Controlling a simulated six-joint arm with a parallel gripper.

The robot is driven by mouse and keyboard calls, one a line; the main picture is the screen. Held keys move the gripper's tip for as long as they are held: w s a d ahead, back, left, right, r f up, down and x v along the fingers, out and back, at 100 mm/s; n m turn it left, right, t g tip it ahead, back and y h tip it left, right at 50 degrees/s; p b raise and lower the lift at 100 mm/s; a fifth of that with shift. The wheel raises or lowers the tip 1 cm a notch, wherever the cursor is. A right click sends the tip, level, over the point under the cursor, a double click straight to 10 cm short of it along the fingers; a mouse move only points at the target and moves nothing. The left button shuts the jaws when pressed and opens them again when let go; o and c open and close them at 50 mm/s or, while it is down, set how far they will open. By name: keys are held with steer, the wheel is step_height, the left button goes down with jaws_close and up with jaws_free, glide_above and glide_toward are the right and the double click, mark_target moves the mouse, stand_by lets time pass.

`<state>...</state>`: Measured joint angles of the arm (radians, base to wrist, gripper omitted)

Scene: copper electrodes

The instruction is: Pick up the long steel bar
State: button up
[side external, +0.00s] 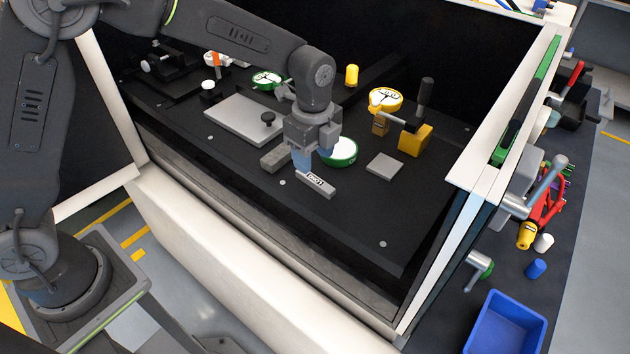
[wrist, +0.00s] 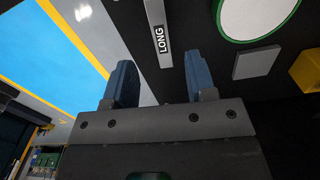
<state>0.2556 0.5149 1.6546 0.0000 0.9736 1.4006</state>
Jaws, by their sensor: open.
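The long steel bar (side external: 322,189) is a slim grey bar with a "LONG" label, lying on the black work surface. In the wrist view, the bar (wrist: 157,18) runs up out of the frame, its labelled end between the lines of the two fingers. My gripper (side external: 302,166) has blue fingers and is over the bar's left end in the side view; that end is partly hidden. In the wrist view my gripper (wrist: 160,82) is open with nothing between its fingers. I cannot tell the exact height gap to the bar.
A grey block (side external: 275,158) lies just left of my gripper, and a green-rimmed round dial (side external: 343,152) is close behind. A square grey plate (side external: 385,165) and a yellow stand (side external: 415,140) are to the right. The front of the black surface (side external: 345,235) is mostly clear.

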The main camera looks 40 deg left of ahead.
mark_target(315, 179)
steer(key=shift+d+f, duration=0.15)
steer(key=shift+f, duration=2.85)
steer(key=shift+c, duration=0.3)
jaws_close()
